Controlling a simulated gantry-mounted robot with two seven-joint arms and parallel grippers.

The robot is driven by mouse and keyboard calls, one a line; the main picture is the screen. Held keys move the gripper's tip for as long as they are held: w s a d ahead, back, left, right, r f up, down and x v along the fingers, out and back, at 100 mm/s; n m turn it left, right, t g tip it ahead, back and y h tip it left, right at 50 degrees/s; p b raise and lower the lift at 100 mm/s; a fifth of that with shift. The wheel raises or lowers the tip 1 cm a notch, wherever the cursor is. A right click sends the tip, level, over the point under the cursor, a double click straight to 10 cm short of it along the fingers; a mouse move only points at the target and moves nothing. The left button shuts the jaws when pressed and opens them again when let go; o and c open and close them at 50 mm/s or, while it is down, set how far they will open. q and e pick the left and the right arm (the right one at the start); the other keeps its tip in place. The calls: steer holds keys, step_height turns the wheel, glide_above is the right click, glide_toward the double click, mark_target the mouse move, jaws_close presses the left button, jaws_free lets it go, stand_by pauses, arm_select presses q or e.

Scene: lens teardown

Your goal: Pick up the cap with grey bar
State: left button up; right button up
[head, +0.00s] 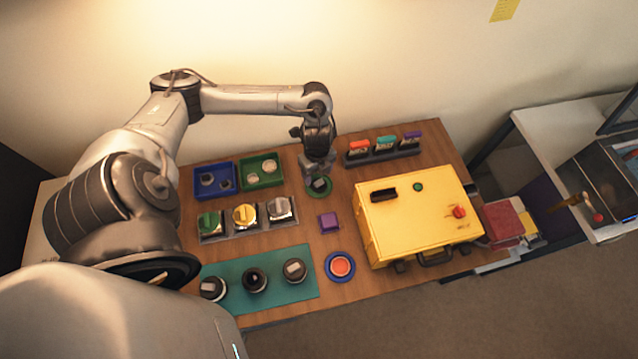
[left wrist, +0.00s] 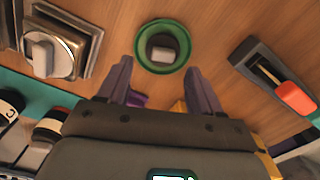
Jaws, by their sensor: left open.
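A dark cap with a pale grey bar (head: 319,183) lies in a round green dish on the wooden table. In the left wrist view the cap (left wrist: 162,49) sits inside the green dish (left wrist: 140,47), just beyond the fingertips and roughly centred between them. My left gripper (head: 318,170) points down close above the dish. In the left wrist view the left gripper (left wrist: 160,75) has its fingers spread apart with nothing between the tips. The gap in height between the fingertips and the cap is hard to judge. My right gripper does not show.
A silver-knobbed block (head: 282,209) stands left of the dish, a purple box (head: 329,222) in front. A yellow case (head: 415,240) is to the right, a rack (head: 384,155) behind right. A green tray (head: 277,182) is near. Dark lens parts sit on a teal mat (head: 275,298).

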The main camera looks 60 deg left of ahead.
mark_target(319, 182)
arm_select(q)
steer(key=shift+w+f, duration=0.15)
steer(key=shift+f, duration=1.15)
steer(key=shift+w+f, duration=0.1)
steer(key=shift+f, duration=1.2)
steer(key=c, duration=1.1)
